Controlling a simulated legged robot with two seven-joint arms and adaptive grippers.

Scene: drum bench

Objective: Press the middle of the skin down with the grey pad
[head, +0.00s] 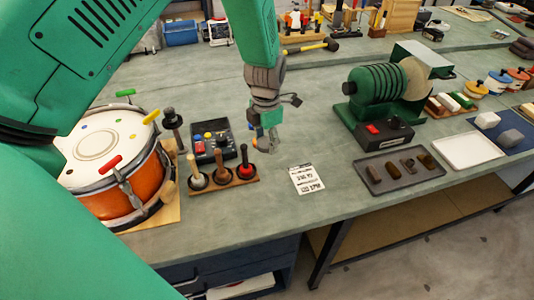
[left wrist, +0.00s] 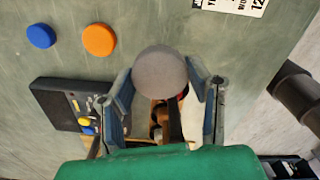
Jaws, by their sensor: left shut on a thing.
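The drum (head: 130,185) stands at the left of the bench in the head view, with an orange shell. Its white skin (head: 97,143) has a printed ring in the middle and coloured dots; coloured keys sit around the rim. My left gripper (head: 268,140) is over the bench, right of the drum and beyond the tool rack. In the left wrist view my left gripper (left wrist: 162,100) is shut on the grey pad (left wrist: 160,70), a round grey head between the fingers. The pad is apart from the skin. The skin is out of the left wrist view. My right gripper is not in view.
A rack (head: 222,183) with three upright tools and a black control box (head: 212,143) stand between drum and gripper. A blue disc (left wrist: 41,36) and an orange disc (left wrist: 99,40) lie nearby. A printed card (head: 306,180) lies right; a green machine (head: 385,100) stands farther right.

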